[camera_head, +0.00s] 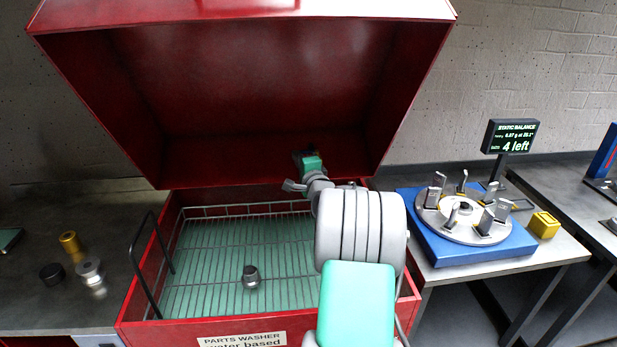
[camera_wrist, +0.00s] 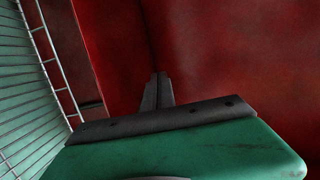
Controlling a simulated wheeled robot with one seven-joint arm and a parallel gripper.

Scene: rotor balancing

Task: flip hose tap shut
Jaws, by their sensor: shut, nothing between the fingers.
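The red parts washer (camera_head: 135,285) stands with its lid (camera_head: 250,90) raised and a teal floor under a wire rack inside. My gripper (camera_wrist: 158,78) is shut and empty in the wrist view, its fingers pointing at a red washer surface. In the head view my gripper (camera_head: 307,160) is over the back right of the basin, in front of the lid's inside; its fingertips are hard to make out. I cannot pick out the hose tap in either view; my arm covers the washer's right side and may hide it.
A small metal part (camera_head: 251,276) sits on the rack (camera_head: 205,262). A black handle (camera_head: 146,250) rises at the left wall. Right, a balancing stand (camera_head: 470,217) shows "4 left" on its display (camera_head: 511,137), beside a yellow block (camera_head: 543,224). Small cylinders (camera_head: 69,242) stand on the left bench.

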